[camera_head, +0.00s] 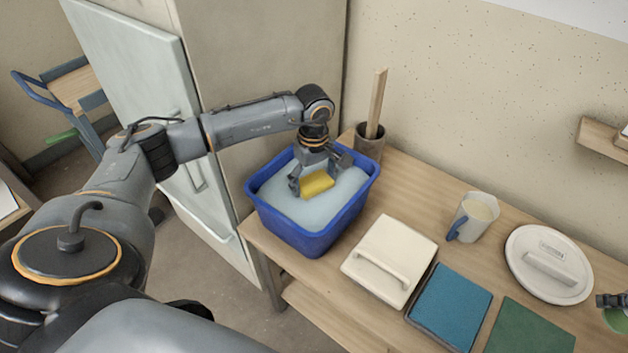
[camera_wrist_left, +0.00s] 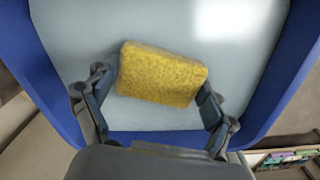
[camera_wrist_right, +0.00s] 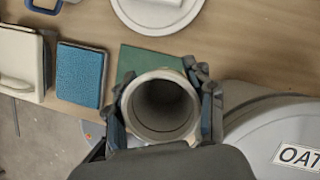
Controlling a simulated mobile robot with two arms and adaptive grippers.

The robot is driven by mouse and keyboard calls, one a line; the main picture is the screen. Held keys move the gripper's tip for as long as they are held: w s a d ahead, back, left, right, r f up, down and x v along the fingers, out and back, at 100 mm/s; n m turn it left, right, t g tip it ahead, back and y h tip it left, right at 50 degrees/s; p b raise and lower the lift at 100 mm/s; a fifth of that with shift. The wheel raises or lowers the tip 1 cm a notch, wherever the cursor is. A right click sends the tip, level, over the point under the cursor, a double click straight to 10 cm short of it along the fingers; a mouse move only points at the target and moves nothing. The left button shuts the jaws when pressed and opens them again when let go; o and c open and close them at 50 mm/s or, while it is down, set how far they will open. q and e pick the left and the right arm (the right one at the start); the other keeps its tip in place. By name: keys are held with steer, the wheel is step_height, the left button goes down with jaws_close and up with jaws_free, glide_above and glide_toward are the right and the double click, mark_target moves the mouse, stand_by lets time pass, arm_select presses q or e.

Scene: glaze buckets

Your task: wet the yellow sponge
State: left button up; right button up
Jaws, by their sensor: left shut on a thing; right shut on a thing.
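The yellow sponge (camera_head: 317,184) is inside the rim of the blue tub (camera_head: 310,243), over pale bluish water (camera_head: 346,189). My left gripper (camera_head: 313,180) reaches down into the tub and is shut on the sponge. The left wrist view shows the sponge (camera_wrist_left: 162,75) between the two fingers, with the water around it. I cannot tell whether its underside touches the water. My right gripper (camera_wrist_right: 165,100) is shut on an open, pale grey cylindrical vessel (camera_wrist_right: 160,135). In the head view only its tip shows at the right edge.
A cream lidded box (camera_head: 390,262), a blue pad (camera_head: 450,305), a green mat (camera_head: 528,330), a blue-handled jug (camera_head: 473,217) and a round white lid (camera_head: 573,279) lie right of the tub. A holder (camera_head: 370,146) with a wooden stick stands behind it. A grey OAT-labelled lid (camera_wrist_right: 275,140) is beside my right gripper.

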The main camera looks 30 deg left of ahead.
steer(key=shift+r+p, duration=2.95)
steer(key=shift+r, duration=0.1)
arm_select(q)
step_height(320, 180, up, 10)
steer(key=shift+r, duration=0.15)
